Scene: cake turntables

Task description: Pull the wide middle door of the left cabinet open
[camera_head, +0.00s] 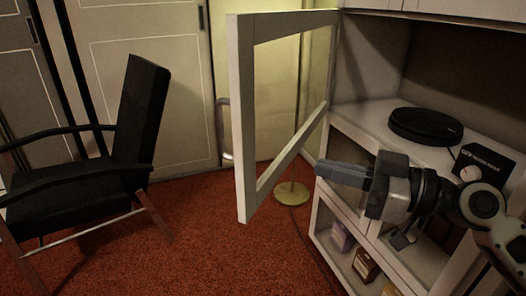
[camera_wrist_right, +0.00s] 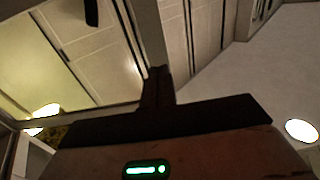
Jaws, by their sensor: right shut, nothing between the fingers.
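The left cabinet (camera_head: 372,122) stands at the right of the head view. A wide door with a pale frame (camera_head: 243,120) is swung well out from it to the left, and the compartment behind it is exposed. My right gripper (camera_head: 320,172) is shut and empty, in front of the cabinet and right of the door frame. I cannot tell whether it touches the frame. In the right wrist view the shut fingers (camera_wrist_right: 157,84) point up past pale framing. My left gripper is in neither view.
A black turntable (camera_head: 425,126) and a black box with a dial (camera_head: 487,164) sit on the cabinet shelf. Small boxes (camera_head: 365,265) stand in the lower compartment. A black armchair (camera_head: 135,125) is at the left. Red carpet (camera_head: 215,245) is clear between chair and cabinet.

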